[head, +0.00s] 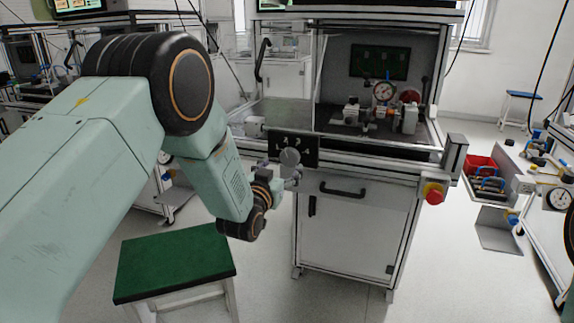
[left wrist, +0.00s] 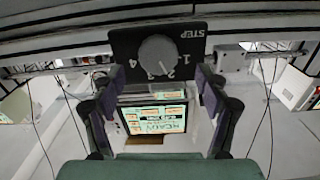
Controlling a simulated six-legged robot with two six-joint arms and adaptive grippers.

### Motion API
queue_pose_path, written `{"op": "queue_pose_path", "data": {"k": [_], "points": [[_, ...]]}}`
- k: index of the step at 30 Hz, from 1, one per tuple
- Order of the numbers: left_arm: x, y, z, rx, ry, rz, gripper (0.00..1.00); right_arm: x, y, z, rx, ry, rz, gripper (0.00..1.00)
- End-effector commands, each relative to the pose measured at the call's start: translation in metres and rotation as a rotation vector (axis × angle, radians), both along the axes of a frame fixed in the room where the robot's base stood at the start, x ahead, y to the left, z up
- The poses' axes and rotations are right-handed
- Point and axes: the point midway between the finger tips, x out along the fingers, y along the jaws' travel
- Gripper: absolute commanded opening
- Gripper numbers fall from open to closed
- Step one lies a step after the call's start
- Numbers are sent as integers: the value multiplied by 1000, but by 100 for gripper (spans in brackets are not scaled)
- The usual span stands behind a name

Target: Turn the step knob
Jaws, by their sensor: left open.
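The step knob (left wrist: 158,55) is a round grey dial on a black plate (left wrist: 122,42) marked STEP, with numbers 1 to 4 around it. The lettering appears upside down in the left wrist view. A light mark on the knob seems to lie near 2 and 3, but I cannot tell exactly. In the head view the knob (head: 290,157) and plate (head: 307,149) are on the front of the test bench. My left gripper (left wrist: 158,78) is open, its fingers on either side of the knob and apart from it. It also shows in the head view (head: 290,173), partly hidden by its wrist.
The test bench (head: 345,222) has a door handle below and a red emergency button (head: 433,193) at the right corner. A green-topped stool (head: 175,262) stands below my left arm. A red bin (head: 481,165) is at the right.

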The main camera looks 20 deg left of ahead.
Motion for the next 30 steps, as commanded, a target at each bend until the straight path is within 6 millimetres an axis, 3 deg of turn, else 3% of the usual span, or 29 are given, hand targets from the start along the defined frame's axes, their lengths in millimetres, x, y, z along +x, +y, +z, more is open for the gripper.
{"op": "queue_pose_path", "data": {"k": [9,22,30], "points": [[37,-2,-2,0,1,0,75,0,0,-13,0,0,0,40],[43,-4,-1,0,4,-1,75,0,0,-14,0,0,0,40],[43,-4,-1,0,4,-1,53,0,0,-14,0,0,0,40]]}}
